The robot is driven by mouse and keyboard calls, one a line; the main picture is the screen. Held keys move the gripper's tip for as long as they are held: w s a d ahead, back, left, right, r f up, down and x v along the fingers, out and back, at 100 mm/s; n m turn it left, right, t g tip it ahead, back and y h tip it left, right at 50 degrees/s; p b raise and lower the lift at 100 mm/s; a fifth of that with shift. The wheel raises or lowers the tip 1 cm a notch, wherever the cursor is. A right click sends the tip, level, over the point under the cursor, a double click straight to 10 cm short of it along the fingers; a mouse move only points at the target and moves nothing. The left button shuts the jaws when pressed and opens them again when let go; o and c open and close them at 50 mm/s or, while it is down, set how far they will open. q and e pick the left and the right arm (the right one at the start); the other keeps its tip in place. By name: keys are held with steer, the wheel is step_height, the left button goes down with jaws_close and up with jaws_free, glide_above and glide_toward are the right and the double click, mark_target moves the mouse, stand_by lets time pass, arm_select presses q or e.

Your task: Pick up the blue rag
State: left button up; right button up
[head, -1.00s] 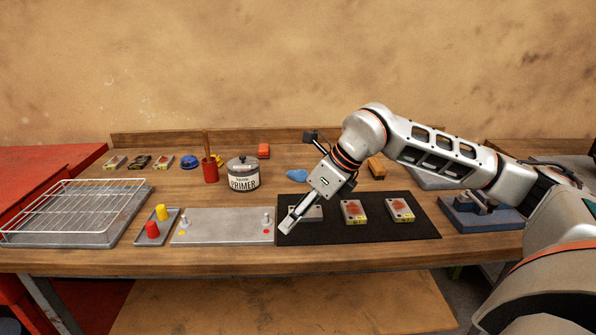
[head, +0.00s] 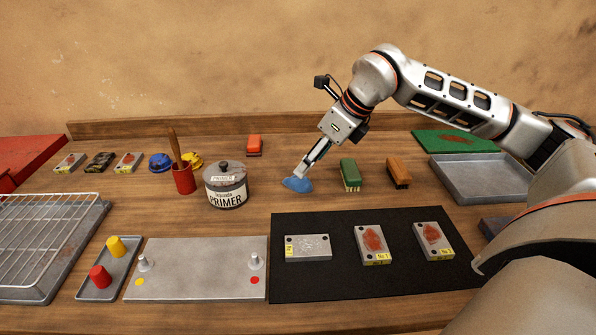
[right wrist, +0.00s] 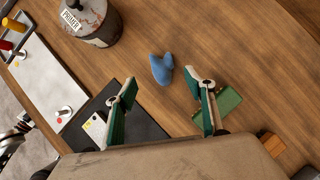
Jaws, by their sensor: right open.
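The blue rag (head: 297,184) lies crumpled on the wooden bench, to the right of the primer can. It also shows in the right wrist view (right wrist: 162,69), a little beyond the fingertips and roughly between their lines. My right gripper (head: 303,172) is above the rag in the head view, pointing down and left. In the right wrist view its two fingers (right wrist: 167,84) are spread apart with nothing between them. Part of the rag is covered by the fingers in the head view. My left gripper is not in view.
The primer can (head: 226,186) stands left of the rag. A green brush (head: 350,174) and an orange-brown brush (head: 398,172) lie to its right. A black mat (head: 340,280) with several metal plates is in front. Bare wood surrounds the rag.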

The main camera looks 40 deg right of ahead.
mark_target(297, 180)
steer(key=shift+w+f, duration=0.1)
steer(key=shift+w, duration=0.1)
steer(key=shift+w+f, duration=0.15)
steer(key=shift+f, duration=0.15)
steer(key=b+x, duration=0.1)
steer(key=x, duration=0.6)
steer(key=shift+s+d+f, duration=0.1)
steer(key=shift+s+d, duration=0.05)
steer(key=shift+s, duration=0.1)
steer(key=c, duration=1.2)
